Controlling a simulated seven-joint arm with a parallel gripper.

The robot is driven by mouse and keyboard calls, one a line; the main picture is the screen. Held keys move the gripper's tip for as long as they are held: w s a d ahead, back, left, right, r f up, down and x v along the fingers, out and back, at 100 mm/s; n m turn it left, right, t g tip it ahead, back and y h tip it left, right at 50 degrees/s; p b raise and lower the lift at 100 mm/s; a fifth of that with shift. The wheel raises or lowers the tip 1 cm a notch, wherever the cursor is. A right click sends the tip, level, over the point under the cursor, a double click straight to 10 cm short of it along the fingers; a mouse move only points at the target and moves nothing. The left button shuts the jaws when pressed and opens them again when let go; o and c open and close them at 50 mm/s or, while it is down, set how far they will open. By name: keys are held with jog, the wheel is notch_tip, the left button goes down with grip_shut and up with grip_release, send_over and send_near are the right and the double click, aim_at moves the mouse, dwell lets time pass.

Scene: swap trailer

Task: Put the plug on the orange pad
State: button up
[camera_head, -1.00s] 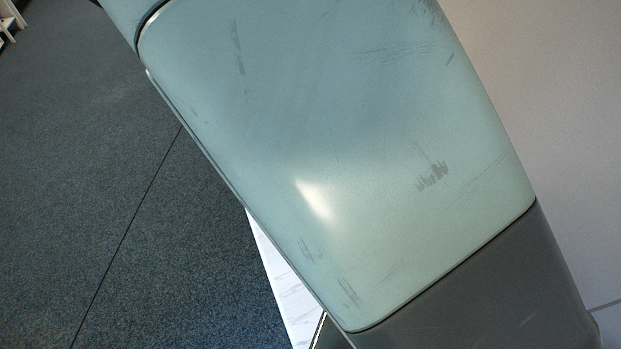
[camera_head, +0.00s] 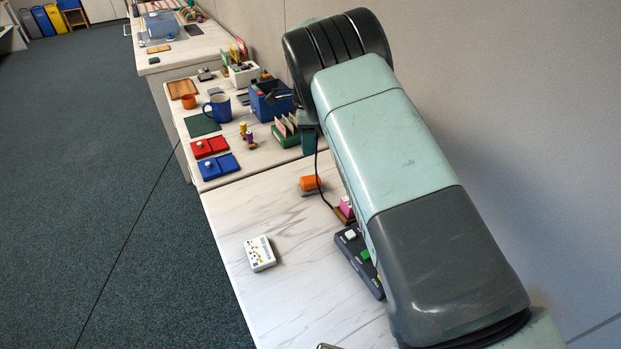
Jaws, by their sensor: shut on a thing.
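My arm crosses the right of the view and hides much of what lies behind it. A dark part of my gripper (camera_head: 308,128) seems to show just below the ribbed joint; the rest is hidden, and the fingers cannot be made out. A thin black cord (camera_head: 318,170) hangs from there down to the table near a pink block. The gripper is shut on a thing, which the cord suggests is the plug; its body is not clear. A rounded orange piece (camera_head: 311,183), possibly the orange pad, sits on the marble table left of the cord, below the gripper.
A white spotted box (camera_head: 259,253) stands on the left. Red (camera_head: 209,146) and blue (camera_head: 219,166) trays and a blue mug (camera_head: 217,107) are farther back.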

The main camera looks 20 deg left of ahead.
jog(key=f, duration=0.5)
jog(key=shift+w+d+f, duration=0.1)
jog(key=shift+w+d, duration=0.1)
jog(key=shift+w, duration=0.05)
jog(key=shift+f, duration=2.3)
jog(key=shift+f, duration=0.1)
jog(key=o, duration=1.1)
jog(key=shift+c, duration=0.2)
notch_tip(320, 180, up, 12)
jog(key=shift+r, duration=0.15)
